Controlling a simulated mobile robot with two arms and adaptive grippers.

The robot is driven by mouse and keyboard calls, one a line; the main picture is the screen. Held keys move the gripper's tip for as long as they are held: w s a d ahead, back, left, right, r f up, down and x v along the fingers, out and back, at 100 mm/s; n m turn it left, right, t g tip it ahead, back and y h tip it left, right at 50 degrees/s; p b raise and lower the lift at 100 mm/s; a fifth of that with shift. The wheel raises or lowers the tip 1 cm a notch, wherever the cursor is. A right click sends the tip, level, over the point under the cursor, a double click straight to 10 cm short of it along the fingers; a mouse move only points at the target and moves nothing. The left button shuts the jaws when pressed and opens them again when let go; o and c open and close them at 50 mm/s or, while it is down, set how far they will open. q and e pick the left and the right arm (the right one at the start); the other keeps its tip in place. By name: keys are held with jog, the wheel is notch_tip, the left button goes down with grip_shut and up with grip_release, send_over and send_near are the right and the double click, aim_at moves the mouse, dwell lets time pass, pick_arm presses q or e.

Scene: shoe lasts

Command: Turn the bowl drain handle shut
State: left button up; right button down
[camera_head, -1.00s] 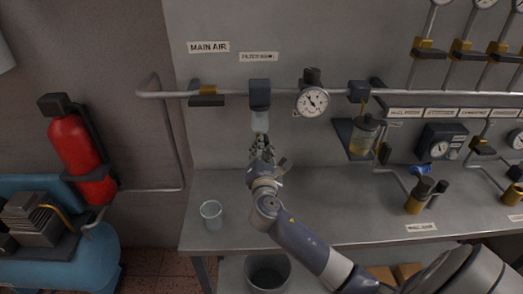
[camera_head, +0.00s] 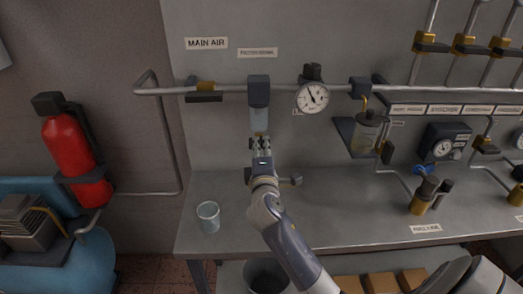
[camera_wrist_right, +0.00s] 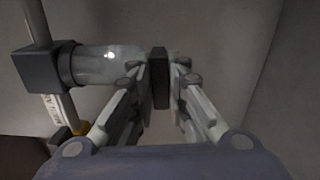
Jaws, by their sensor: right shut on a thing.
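The filter bowl (camera_head: 259,118) is a clear cylinder hanging under a dark housing (camera_head: 259,90) on the main air pipe. In the right wrist view the bowl (camera_wrist_right: 105,65) lies sideways, with the dark drain handle (camera_wrist_right: 159,78) at its end. The handle shows as a narrow dark bar crosswise to the bowl's axis. My right gripper (camera_head: 261,142) reaches up from below the bowl. Its fingers (camera_wrist_right: 160,88) are shut on the handle, one on each side. My left gripper is not in view.
A round gauge (camera_head: 313,97) and an oil-filled bowl (camera_head: 367,134) are to the right on the pipe. A yellow-and-dark valve (camera_head: 205,91) is to the left. A glass cup (camera_head: 208,216) stands on the bench (camera_head: 330,225), whose middle is mostly clear.

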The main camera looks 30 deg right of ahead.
jog(key=shift+f+m, duration=0.1)
jog(key=shift+m, duration=0.5)
jog(key=c, duration=1.6)
grip_release()
jog(key=shift+o, duration=0.2)
jog(key=v, duration=1.2)
jog(key=shift+s+d, duration=0.1)
